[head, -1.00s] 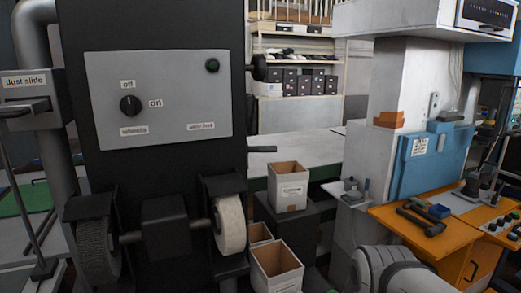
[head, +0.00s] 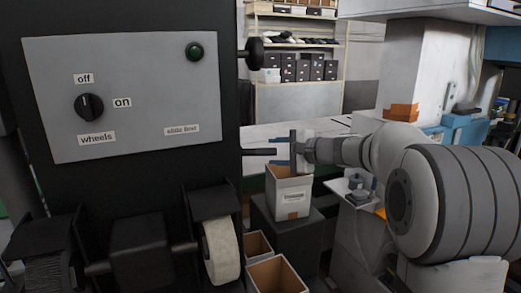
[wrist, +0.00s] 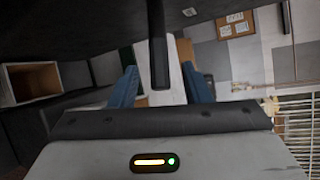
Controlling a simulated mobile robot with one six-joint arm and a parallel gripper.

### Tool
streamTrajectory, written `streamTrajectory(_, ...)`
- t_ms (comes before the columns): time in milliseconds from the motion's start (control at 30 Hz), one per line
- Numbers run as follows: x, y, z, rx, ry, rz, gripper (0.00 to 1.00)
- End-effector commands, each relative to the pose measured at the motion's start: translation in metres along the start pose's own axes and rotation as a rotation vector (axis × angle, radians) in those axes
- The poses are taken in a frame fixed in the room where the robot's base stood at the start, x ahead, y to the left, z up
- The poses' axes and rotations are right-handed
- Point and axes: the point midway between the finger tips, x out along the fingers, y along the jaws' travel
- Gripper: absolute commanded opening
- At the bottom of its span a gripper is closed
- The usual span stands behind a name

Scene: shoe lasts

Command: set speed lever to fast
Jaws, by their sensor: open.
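A black lever (head: 260,151) juts out level from the right side of the dark machine, below a round black knob (head: 252,54). No speed or fast marking can be read beside it. In the wrist view a dark rod (wrist: 158,45), which looks like this lever, runs between the two spread blue fingers of my gripper (wrist: 161,86). It shows clear of both fingers, and I cannot tell how deep it reaches between them.
The machine's grey panel (head: 60,130) carries a black rotary switch (head: 89,107) marked off and on, and a green button (head: 195,51). A pale wheel (head: 221,250) sits below. An open cardboard box (head: 290,195) stands just under my gripper. Shelves (head: 300,92) stand behind.

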Motion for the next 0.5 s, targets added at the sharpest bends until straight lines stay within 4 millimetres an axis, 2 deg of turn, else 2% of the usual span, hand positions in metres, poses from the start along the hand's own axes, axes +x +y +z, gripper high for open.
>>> streamTrajectory(300,0.05,-0.001,0.002,0.001,-0.003,0.004,0.43)
streamTrajectory(500,0.065,0.0,0.001,0.0,0.0,0.003,0.43)
